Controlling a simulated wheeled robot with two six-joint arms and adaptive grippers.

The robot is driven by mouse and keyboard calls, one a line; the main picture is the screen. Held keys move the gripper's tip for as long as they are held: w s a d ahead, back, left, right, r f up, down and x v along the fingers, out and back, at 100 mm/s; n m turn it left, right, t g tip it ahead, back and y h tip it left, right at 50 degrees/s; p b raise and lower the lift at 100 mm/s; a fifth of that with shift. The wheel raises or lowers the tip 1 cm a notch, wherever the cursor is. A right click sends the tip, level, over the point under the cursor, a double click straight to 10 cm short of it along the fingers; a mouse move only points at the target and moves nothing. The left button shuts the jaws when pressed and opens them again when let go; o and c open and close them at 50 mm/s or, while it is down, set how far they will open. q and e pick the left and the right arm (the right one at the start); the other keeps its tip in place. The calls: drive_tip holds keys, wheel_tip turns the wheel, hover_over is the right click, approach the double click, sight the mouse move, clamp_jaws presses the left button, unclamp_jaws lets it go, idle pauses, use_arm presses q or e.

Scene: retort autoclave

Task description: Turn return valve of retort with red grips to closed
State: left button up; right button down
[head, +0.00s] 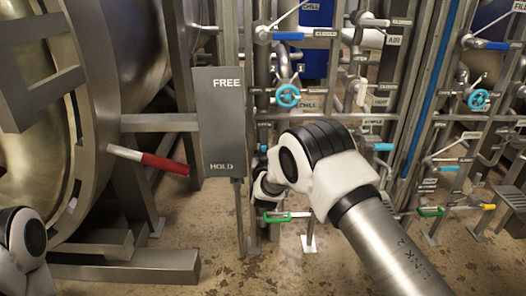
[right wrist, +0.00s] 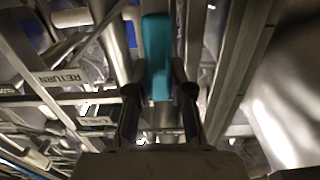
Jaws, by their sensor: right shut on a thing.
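The retort (head: 125,45) is the big round metal vessel at the left, and a lever with a red grip (head: 163,163) sticks out in front of it. In the right wrist view a teal valve grip (right wrist: 156,60) stands between the two dark fingers of my right gripper (right wrist: 160,95). The gripper is shut on this grip. A RETURN label (right wrist: 62,78) shows left of it. In the head view my right gripper (head: 262,186) is beside the grey post, mostly hidden by my own wrist, and the held grip is hard to make out. My left gripper is out of frame.
A grey FREE/HOLD panel (head: 221,120) stands just left of my right gripper. A teal handwheel (head: 288,96) and a blue lever (head: 288,36) are above. A green lever (head: 278,218) is below. More pipes and valves fill the right side.

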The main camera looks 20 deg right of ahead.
drive_tip(key=shift+s+d+m+p, duration=0.15)
drive_tip(key=shift+d+m+p, duration=0.2)
drive_tip(key=shift+d+m, duration=0.35)
drive_tip(key=s+d+f+m, duration=0.2)
drive_tip(key=d+f+m, duration=0.4)
drive_tip(key=m, duration=1)
drive_tip(key=shift+d+f+m, duration=0.3)
drive_tip(key=shift+f, duration=1)
drive_tip(key=c, duration=1)
unclamp_jaws()
drive_tip(key=shift+f, duration=0.1)
